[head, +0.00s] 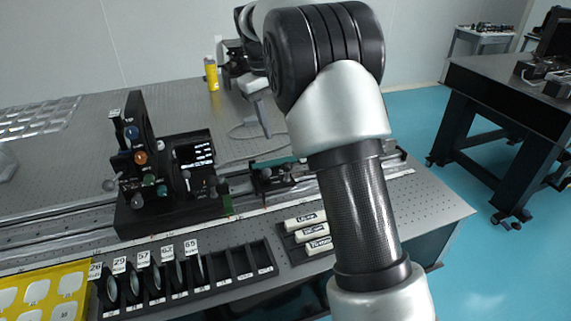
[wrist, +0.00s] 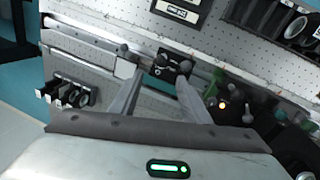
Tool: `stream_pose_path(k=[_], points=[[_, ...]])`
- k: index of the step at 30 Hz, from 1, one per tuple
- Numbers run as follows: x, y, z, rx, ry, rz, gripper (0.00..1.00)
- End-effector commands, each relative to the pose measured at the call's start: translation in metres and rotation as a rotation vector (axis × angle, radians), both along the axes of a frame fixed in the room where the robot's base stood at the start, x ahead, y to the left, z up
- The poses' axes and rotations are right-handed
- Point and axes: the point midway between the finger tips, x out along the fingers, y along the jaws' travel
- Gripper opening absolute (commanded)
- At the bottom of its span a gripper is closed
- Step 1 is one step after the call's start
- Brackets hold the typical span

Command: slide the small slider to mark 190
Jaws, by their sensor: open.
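The small slider (head: 272,178) is a low black block with small knobs on the rail, right of the large black stage. In the wrist view the small slider (wrist: 174,66) lies just beyond the fingertips. My gripper (head: 266,134) is above and behind the slider in the head view, pointing down. In the wrist view my gripper (wrist: 157,75) has its two grey fingers spread, with nothing between them. The fingers look apart from the slider. A pale scale strip (head: 335,192) runs along the front of the rail; its marks, 190 included, are too small to read.
The large black stage (head: 165,195) with knobs and a lit display stands left of the slider. In front are a black rack (head: 225,278) of lenses, white labelled boxes (head: 312,232) and a yellow tray (head: 85,268). A yellow bottle (head: 211,74) stands behind. My arm covers part of the rail's right.

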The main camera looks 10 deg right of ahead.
Motion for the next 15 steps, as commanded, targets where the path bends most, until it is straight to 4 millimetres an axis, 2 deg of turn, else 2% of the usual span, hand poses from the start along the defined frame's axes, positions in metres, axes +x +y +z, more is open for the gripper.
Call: stream_pose_path(k=[1, 3, 15], points=[[0.000, -0.002, -0.015, 0.000, 0.004, -0.001, 0.43], [0.001, -0.005, -0.030, 0.000, 0.004, -0.002, 0.43], [0.006, -0.020, -0.111, -0.001, 0.002, 0.000, 0.43]])
